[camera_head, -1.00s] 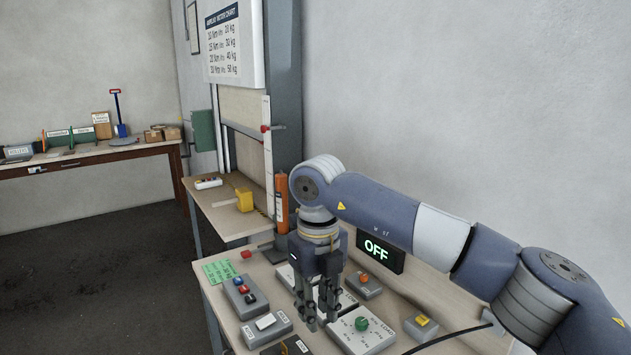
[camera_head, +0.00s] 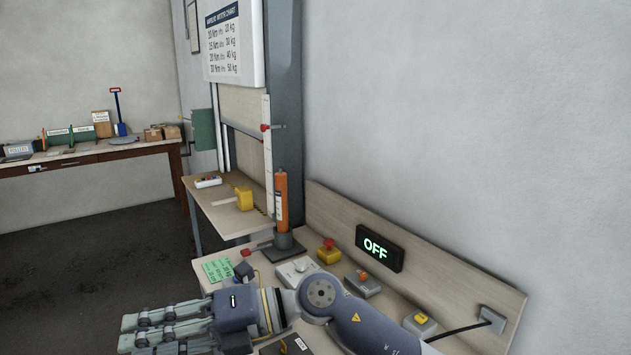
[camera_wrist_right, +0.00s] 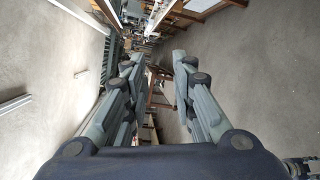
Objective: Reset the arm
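My right arm comes in from the right along the bottom of the head view. Its grey gripper (camera_head: 150,330) points left, low in front of the control bench (camera_head: 235,262). In the right wrist view the gripper (camera_wrist_right: 156,66) has its two fingers apart with a clear gap and nothing between them. Past the fingers that view shows floor, walls and distant furniture. My left gripper is not in view. The arm hides part of the bench's controls.
A yellow block (camera_head: 244,200) sits on the side table. Open floor (camera_head: 90,240) lies left.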

